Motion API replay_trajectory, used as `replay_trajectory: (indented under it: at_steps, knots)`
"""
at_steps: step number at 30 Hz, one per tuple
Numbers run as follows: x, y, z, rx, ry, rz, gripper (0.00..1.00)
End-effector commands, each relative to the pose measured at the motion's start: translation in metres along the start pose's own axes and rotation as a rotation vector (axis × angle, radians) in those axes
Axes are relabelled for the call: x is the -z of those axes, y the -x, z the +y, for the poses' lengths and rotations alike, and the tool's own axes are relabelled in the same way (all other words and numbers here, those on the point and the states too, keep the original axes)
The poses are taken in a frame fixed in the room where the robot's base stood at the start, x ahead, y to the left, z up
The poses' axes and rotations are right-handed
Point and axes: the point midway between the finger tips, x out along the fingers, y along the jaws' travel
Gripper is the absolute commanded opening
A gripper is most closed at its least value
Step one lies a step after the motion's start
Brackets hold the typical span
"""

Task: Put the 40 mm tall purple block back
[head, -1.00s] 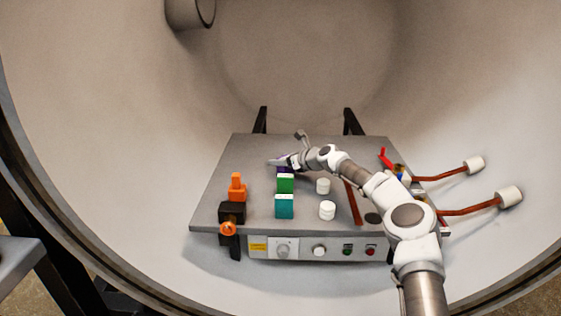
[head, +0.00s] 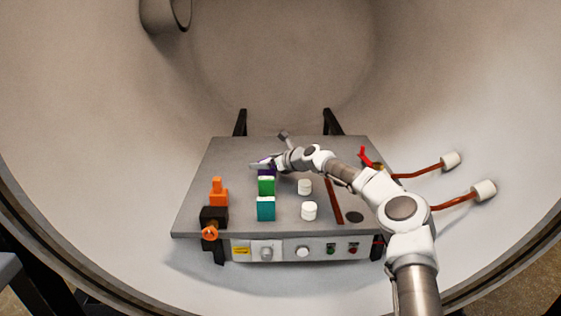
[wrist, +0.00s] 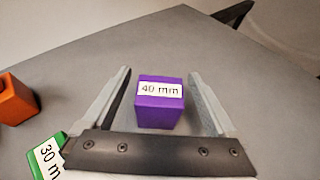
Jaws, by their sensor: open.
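The purple block (wrist: 158,114), labelled 40 mm, stands on the grey table between the open fingers of my gripper (wrist: 157,100) in the wrist view. A gap shows on each side of it, so neither finger seems to touch it. In the head view the purple block (head: 266,171) is mostly hidden by my gripper (head: 262,165) and the green block in front. I cannot tell in the wrist view how low the fingers are around it.
The green block (head: 266,186), labelled 30 mm in the wrist view (wrist: 46,158), and a teal block (head: 265,209) stand in line in front. Two white cylinders (head: 309,211) stand right of them. An orange block (head: 218,192) and black-orange clamp (head: 213,218) are at left.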

Motion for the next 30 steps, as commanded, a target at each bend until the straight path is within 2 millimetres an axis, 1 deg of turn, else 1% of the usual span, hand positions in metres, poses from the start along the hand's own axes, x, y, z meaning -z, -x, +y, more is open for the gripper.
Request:
replay_trajectory:
  at_steps: [1,8,12,18,24,30]
  knots:
    - [-0.001,0.008,-0.001,0.002,0.000,0.000,0.92]
    - [0.000,0.040,-0.001,0.002,0.000,0.002,0.92]
    - [0.000,0.063,-0.001,0.002,-0.001,0.002,0.92]
    - [0.001,0.090,-0.001,0.002,-0.002,0.002,0.92]
    - [0.001,0.102,0.000,0.002,-0.001,0.002,0.92]
    - [0.001,0.103,0.000,0.001,-0.001,0.002,0.92]
